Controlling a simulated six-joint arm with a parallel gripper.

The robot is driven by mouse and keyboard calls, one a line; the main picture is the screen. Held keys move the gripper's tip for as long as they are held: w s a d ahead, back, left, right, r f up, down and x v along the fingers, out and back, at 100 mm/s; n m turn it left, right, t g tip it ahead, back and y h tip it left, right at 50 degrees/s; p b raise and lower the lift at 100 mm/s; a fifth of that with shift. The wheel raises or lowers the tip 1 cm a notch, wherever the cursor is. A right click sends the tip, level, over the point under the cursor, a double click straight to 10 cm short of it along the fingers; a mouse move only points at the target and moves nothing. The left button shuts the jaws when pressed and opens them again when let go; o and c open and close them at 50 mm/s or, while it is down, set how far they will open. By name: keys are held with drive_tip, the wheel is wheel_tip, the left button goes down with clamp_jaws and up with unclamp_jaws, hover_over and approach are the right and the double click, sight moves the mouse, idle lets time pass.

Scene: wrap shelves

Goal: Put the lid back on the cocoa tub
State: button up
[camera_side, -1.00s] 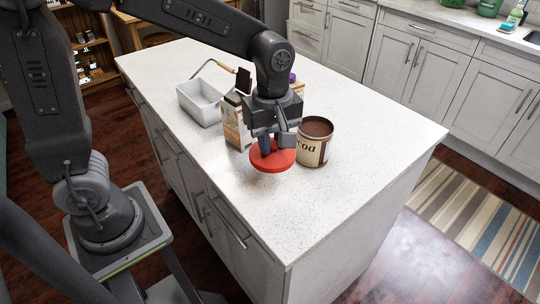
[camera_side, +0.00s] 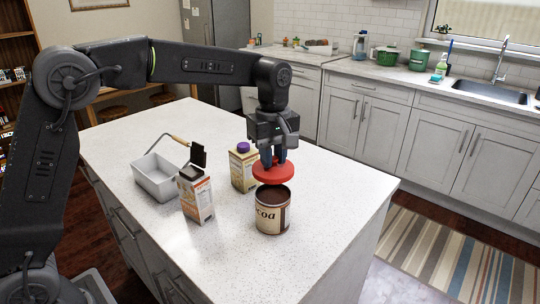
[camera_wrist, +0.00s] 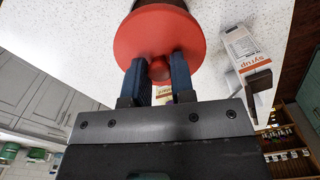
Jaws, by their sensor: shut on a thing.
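The cocoa tub (camera_side: 271,218) stands upright and open on the white island top, with brown cocoa showing inside its rim. In the wrist view only a bit of the tub (camera_wrist: 160,4) shows past the lid. The red lid (camera_side: 273,175) is held level above the tub, and a gap seems to show between them in the side view. In the wrist view my gripper (camera_wrist: 159,72) is shut on the knob of the lid (camera_wrist: 150,32), one blue finger on each side. My gripper also shows from the side (camera_side: 273,158).
A carton with a purple cap (camera_side: 243,168) stands just left of the lid. A syrup carton (camera_side: 197,199) and a grey loaf tin (camera_side: 157,180) stand farther left, near a wooden-handled spatula (camera_side: 197,156). The island top (camera_side: 325,205) is clear to the right.

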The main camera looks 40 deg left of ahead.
drive_tip(key=shift+f, duration=2.65)
drive_tip(key=shift+f, duration=0.15)
drive_tip(key=o, duration=1.5)
drive_tip(key=shift+c, duration=0.2)
drive_tip(key=shift+r, duration=3.55)
clamp_jaws()
